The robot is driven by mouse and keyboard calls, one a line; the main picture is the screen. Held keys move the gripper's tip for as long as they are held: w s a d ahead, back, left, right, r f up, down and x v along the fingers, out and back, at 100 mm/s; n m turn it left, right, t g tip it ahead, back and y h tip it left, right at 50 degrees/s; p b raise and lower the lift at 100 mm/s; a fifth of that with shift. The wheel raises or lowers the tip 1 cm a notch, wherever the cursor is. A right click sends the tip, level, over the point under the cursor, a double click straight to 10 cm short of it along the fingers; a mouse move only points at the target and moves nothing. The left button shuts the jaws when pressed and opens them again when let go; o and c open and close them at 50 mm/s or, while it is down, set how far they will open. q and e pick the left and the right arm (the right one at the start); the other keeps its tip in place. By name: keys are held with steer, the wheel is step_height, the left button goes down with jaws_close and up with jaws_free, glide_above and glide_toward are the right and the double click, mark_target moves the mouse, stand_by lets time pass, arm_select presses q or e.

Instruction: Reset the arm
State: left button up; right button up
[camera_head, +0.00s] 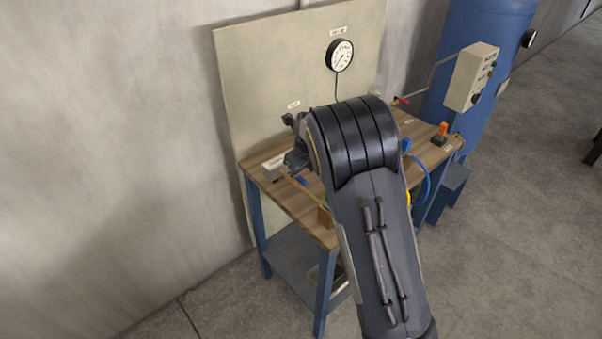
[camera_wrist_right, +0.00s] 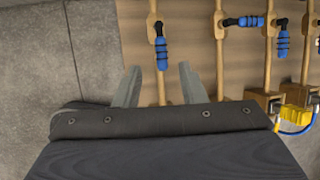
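My right arm (camera_head: 365,200) reaches up from the bottom of the head view over a wooden-topped workbench (camera_head: 316,226) and hides much of its top. In the right wrist view my right gripper (camera_wrist_right: 158,76) has its two grey fingers spread apart. A wooden rod with a blue-wrapped handle (camera_wrist_right: 162,54) shows between the fingers in the picture. I cannot tell its distance from them, and nothing is seen gripped. The head view shows dark parts at the left of the arm, but the fingers are not clear there. My left gripper is in neither view.
A back panel with a gauge (camera_head: 340,54) stands behind the bench. A grey control box (camera_head: 472,77) and a blue tank (camera_head: 478,30) are at the right. The wrist view shows more blue handles (camera_wrist_right: 282,46) and a yellow part (camera_wrist_right: 297,119). Floor (camera_head: 520,220) right of the bench is clear.

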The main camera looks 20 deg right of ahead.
steer(key=shift+s+r, duration=0.25)
steer(key=shift+r, duration=0.1)
steer(key=s+a+r+n+y, duration=0.2)
steer(key=s+r+n+y, duration=0.15)
steer(key=s+n, duration=0.55)
steer(key=s+a+r+n+y, duration=0.15)
steer(key=s+r+n, duration=0.4)
steer(key=s, duration=0.55)
steer(key=s+a+n, duration=0.2)
steer(key=s+n, duration=0.6)
steer(key=s+a+n, duration=0.2)
steer(key=s+n, duration=0.6)
steer(key=s, duration=0.1)
steer(key=shift+a+f+t, duration=0.3)
steer(key=shift+a+f, duration=0.05)
